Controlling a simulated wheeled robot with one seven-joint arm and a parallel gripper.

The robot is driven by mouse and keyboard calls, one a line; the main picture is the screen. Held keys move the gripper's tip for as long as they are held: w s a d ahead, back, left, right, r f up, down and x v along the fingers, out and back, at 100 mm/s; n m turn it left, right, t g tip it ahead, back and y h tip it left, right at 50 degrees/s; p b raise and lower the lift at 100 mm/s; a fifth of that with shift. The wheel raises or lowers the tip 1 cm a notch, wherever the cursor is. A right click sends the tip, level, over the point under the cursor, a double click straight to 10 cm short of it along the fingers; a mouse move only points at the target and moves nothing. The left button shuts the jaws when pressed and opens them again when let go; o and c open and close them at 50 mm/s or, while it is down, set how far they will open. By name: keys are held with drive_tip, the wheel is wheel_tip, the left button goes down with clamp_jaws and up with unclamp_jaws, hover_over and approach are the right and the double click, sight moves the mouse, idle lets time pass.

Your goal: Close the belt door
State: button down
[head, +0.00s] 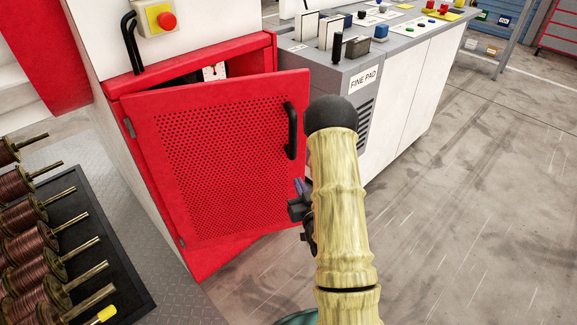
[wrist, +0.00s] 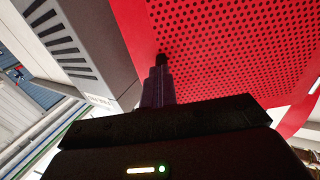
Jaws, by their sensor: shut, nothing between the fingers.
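The belt door (head: 225,150) is a red perforated panel with a black bar handle (head: 291,131) near its right edge. It is hinged at its left and stands ajar, its right edge swung out from the red cabinet frame (head: 268,55). My gripper (head: 297,187) is in front of the door's right part, below the handle, partly hidden by my arm. In the wrist view the shut, empty fingers (wrist: 161,72) point at the red perforated panel (wrist: 235,45). I cannot tell whether the fingertips touch it.
A grey console labelled FINE PAD (head: 363,79) stands right of the door. A black tray (head: 120,260) of copper spools (head: 35,245) lies at the lower left. A red stop button (head: 167,21) is above the cabinet. The floor at right is clear.

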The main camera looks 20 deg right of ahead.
sight(289, 161)
drive_tip(key=shift+w+d+f+b, duration=0.15)
drive_tip(key=shift+w+b, duration=0.2)
drive_tip(key=shift+b, duration=0.7)
drive_tip(key=shift+w+a+f+b, duration=0.15)
drive_tip(key=shift+w+b, duration=0.15)
drive_tip(key=shift+b, duration=0.7)
drive_tip(key=b, duration=0.3)
drive_tip(key=shift+w+d, duration=0.1)
drive_tip(key=shift+w, duration=0.15)
drive_tip(key=w, duration=0.3)
drive_tip(key=w+b, duration=0.1)
drive_tip(key=w, duration=0.2)
drive_tip(key=w+d, duration=0.1)
drive_tip(key=w, duration=0.2)
drive_tip(key=shift+d+r, duration=0.1)
drive_tip(key=shift+r, duration=0.15)
drive_tip(key=shift+w, duration=0.1)
